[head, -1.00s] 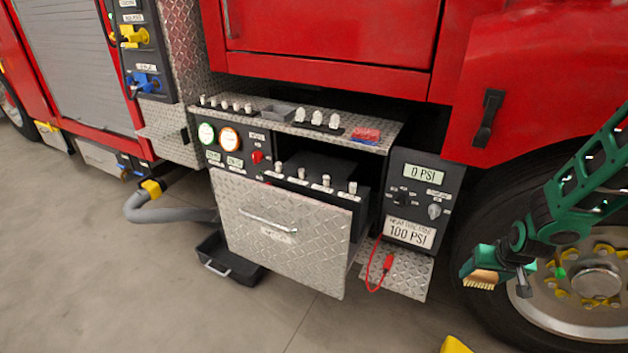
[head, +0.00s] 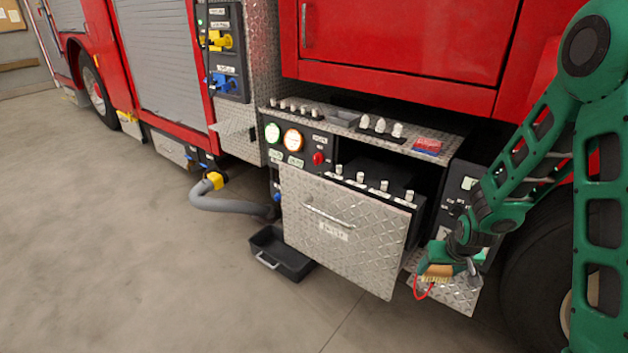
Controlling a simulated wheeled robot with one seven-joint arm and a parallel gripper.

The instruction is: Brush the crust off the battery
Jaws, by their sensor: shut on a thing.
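The pulled-out tread-plate drawer (head: 340,240) hangs at the front of the red truck. A dark box (head: 385,172), which looks like the battery, sits inside it below the shelf. Several pale posts with white labels stand along the drawer's front top edge; I cannot make out any crust. My gripper (head: 447,258) is shut on a brush (head: 437,273) with a tan block and pale bristles pointing down. It is to the right of the drawer and lower than the posts, apart from the battery.
A tread-plate shelf (head: 300,112) with pale fittings, a grey tray and a red-and-blue item overhangs the drawer. A red cable (head: 421,291) hangs under the brush. A black bin (head: 280,257) and grey hose (head: 225,203) lie on the otherwise open floor.

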